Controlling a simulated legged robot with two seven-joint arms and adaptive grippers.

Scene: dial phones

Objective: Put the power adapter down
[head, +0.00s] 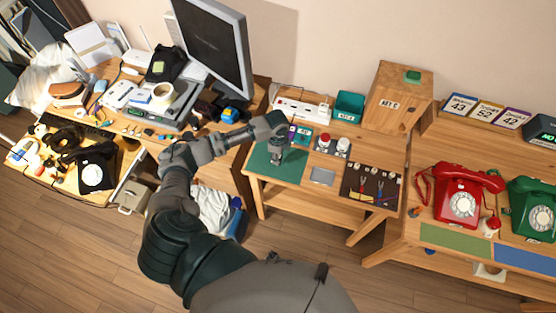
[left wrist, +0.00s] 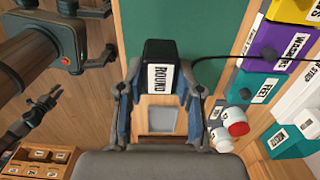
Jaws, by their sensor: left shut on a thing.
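My left gripper (head: 276,150) is over the green mat (head: 262,172) on the small wooden bench. In the left wrist view, the left gripper (left wrist: 165,105) is shut on the power adapter (left wrist: 157,79), a black block with a white label reading "ROUND". A thin black cable runs off to the right from near it. The green mat (left wrist: 185,25) lies beneath. I cannot tell whether the adapter touches the mat. In the head view the adapter is mostly hidden by the gripper.
Labelled bins (left wrist: 270,50) line the far side. A red phone (head: 462,200) stands at right. A cluttered desk (head: 135,128) is at left.

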